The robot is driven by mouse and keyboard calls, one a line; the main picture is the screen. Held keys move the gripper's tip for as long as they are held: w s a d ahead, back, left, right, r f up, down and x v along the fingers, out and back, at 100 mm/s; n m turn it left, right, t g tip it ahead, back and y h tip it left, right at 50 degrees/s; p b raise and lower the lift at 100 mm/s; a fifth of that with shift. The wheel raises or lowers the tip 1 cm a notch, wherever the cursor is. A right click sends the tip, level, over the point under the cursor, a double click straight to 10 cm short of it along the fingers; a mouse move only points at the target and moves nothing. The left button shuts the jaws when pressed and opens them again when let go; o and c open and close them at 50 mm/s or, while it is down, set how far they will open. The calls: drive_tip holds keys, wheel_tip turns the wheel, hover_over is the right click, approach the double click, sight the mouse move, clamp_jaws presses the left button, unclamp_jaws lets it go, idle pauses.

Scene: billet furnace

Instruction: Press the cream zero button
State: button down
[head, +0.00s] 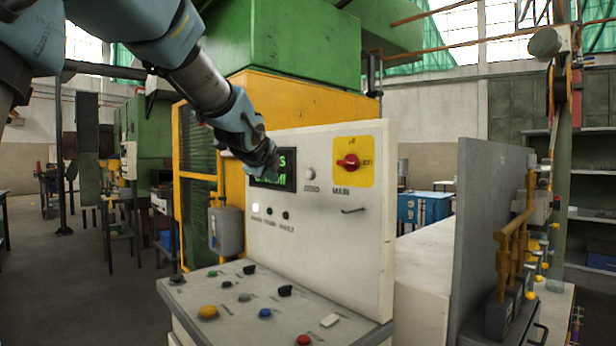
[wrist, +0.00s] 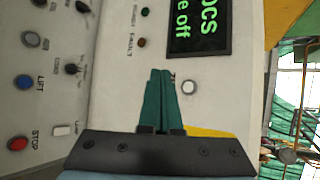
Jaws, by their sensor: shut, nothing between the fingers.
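The cream zero button (head: 310,173) is a small round knob on the upright white panel, between the display and the red main switch. In the wrist view the zero button (wrist: 188,87) sits just right of my gripper's fingertips. My gripper (wrist: 159,72) is shut and empty, its teal fingers side by side and partly covering the label by the button. In the head view my gripper (head: 273,168) is in front of the display, left of the button. I cannot tell how far the fingertips are from the panel.
The display (head: 287,182) has green text, partly hidden by my arm. The red main switch (head: 348,162) is on a yellow plate to the right, with a handle (head: 353,210) below. The sloped desk below carries several knobs and buttons, including a red stop button (head: 304,340).

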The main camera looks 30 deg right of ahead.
sight(309, 175)
drive_tip(key=shift+d, duration=0.1)
drive_tip(key=w+d+p, duration=0.1)
drive_tip(key=d, duration=0.7)
drive_tip(key=shift+w+d, duration=0.2)
drive_tip(key=shift+w, duration=0.15)
idle(1.8)
drive_tip(key=shift+w+d, duration=0.1)
drive_tip(key=shift+d, duration=0.3)
drive_tip(key=shift+d, duration=0.4)
idle(0.6)
drive_tip(key=shift+a, duration=0.8)
drive_tip(key=shift+a+b, duration=0.15)
drive_tip(key=shift+b, duration=0.15)
